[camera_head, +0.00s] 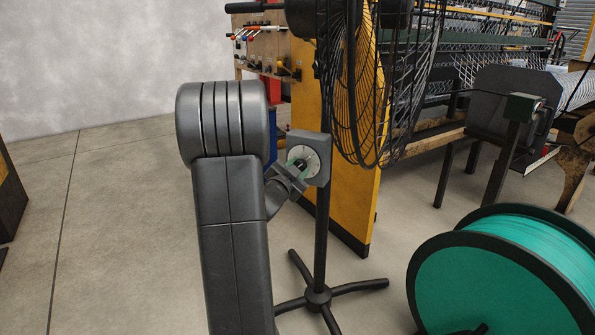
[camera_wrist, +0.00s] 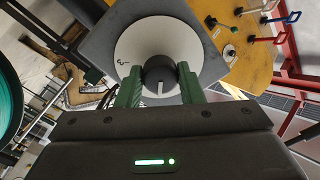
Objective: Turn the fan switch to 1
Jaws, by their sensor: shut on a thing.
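The fan switch is a dark round knob (camera_wrist: 160,78) on a pale round dial (camera_wrist: 140,40), set on a grey box. A white mark shows on the knob, and one numeral, possibly a 3, shows on the dial's left in the wrist view. In the head view the switch box (camera_head: 311,143) sits on the stand of the black caged fan (camera_head: 362,90). My gripper (camera_wrist: 160,82) has its two green fingers on either side of the knob, shut on it. In the head view my gripper (camera_head: 297,165) is at the dial; its fingers partly hide the knob.
A yellow panel (camera_head: 350,205) stands right behind the fan pole. The fan's legs (camera_head: 318,296) spread on the floor. A large green spool (camera_head: 490,285) is at lower right, and a weaving machine (camera_head: 500,95) behind. Open floor lies to the left.

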